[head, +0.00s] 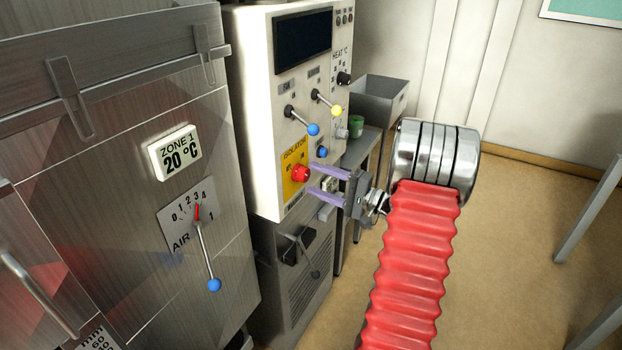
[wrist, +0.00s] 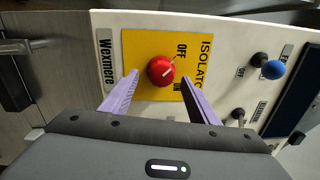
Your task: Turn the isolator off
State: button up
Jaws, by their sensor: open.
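The isolator is a round red knob (head: 300,173) on a yellow plate (head: 290,192) low on the cream control panel. In the wrist view the knob (wrist: 161,72) bears a short pale mark slanting up and to the right. OFF and ON labels stand beside it on the yellow plate (wrist: 137,48); I cannot tell surely which one the mark indicates. My gripper (head: 313,179) is open, with its two purple fingers pointing at the knob. In the wrist view the fingertips (wrist: 161,77) lie on either side of the knob's lower part; contact is not clear.
A blue knob (head: 322,152) is close above my fingers. The steel dryer door with an air lever (head: 213,284) is at left. Open floor (head: 510,250) lies right.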

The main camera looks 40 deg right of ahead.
jog(key=v, duration=1)
jog(key=shift+s+f, duration=0.15)
jog(key=shift+s, duration=0.15)
